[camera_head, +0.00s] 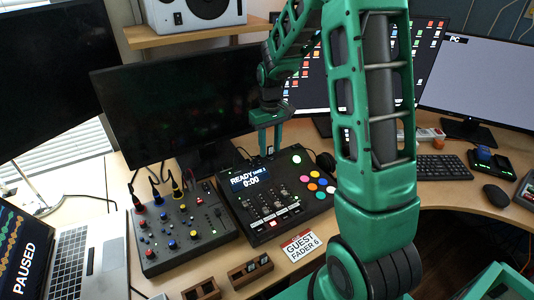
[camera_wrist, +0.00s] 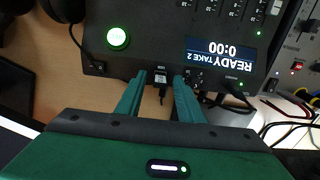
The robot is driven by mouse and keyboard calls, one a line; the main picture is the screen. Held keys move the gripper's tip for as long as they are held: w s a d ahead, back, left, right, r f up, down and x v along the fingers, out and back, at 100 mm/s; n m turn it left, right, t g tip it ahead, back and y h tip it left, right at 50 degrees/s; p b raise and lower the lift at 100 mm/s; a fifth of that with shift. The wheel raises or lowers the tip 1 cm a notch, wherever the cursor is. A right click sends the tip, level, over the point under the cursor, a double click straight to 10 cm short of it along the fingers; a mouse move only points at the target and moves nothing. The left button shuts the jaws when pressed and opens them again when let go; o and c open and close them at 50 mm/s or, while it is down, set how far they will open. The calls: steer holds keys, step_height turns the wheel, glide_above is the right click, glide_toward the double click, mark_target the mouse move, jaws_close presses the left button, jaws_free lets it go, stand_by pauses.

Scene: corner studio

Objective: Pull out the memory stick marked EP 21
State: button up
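The black recorder (camera_head: 303,212) stands on the desk, its screen reading READY TAKE 2 and 0:00. In the wrist view the recorder (camera_wrist: 150,32) shows its rear edge with several ports. A small dark piece (camera_wrist: 162,89) sticks out of that edge; it may be the memory stick, but I can read no EP 21 mark. My gripper (camera_wrist: 160,80) is open, its two green fingertips at the rear edge on either side of this piece, with gaps visible. In the head view my gripper (camera_head: 268,150) points down behind the recorder; the stick is hidden there.
A mixer (camera_head: 185,232) with plugged cables stands left of the recorder. A dark monitor (camera_head: 175,105) rises close behind. A white GUEST FADER 6 card (camera_head: 300,245) and wooden holders (camera_head: 245,277) lie in front. A laptop (camera_head: 75,262) is at left; keyboard (camera_head: 444,167) at right.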

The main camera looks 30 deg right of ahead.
steer(key=shift+f, duration=0.5)
steer(key=shift+c, duration=0.3)
stand_by(0.4)
jaws_close()
steer(key=shift+r, duration=0.1)
steer(key=shift+r, duration=2.9)
